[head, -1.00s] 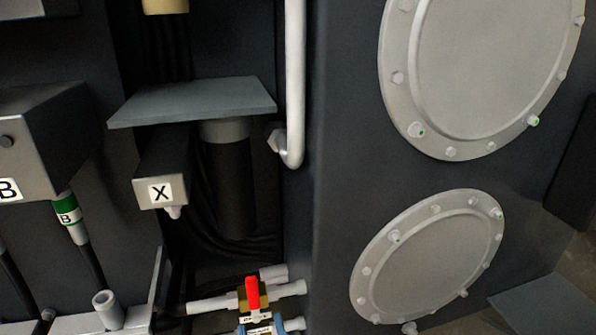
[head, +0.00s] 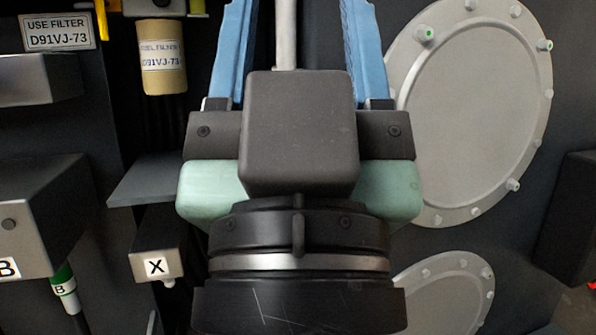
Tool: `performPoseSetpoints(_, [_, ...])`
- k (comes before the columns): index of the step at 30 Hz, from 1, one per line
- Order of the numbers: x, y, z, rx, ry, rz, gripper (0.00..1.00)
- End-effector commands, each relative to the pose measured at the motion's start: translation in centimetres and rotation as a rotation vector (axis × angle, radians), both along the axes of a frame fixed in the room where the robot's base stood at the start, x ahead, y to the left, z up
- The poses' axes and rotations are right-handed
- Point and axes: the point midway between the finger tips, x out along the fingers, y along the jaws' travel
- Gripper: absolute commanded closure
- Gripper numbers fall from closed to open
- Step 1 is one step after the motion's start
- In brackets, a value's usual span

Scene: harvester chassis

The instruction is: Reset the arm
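My gripper (head: 297,25) fills the middle of the head view, pointing up the picture. The fingertips run out past the top edge. A white pipe (head: 286,45) shows in the gap, behind the gripper. The gripper's body hides the centre of the machine wall and part of the grey shelf plate (head: 145,182).
A tan fuel filter (head: 162,60) hangs at upper left, beside a label plate (head: 58,33). A box marked X (head: 155,250) and a box marked B (head: 40,215) are at left. Two round bolted covers, the upper (head: 470,110) and lower (head: 450,295), are at right.

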Motion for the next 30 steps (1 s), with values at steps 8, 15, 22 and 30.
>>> performPoseSetpoints(8, [0.1, 0.1, 10.2, 0.002, 0.002, 0.005, 0.41])
performPoseSetpoints(15, [0.1, 0.1, 17.5, 0.001, 0.003, 0.007, 0.41])
performPoseSetpoints(22, [0.1, 0.1, 22.3, 0.002, 0.003, 0.008, 0.41])
performPoseSetpoints(30, [0.1, 0.1, 23.2, 0.002, 0.003, 0.008, 0.41])
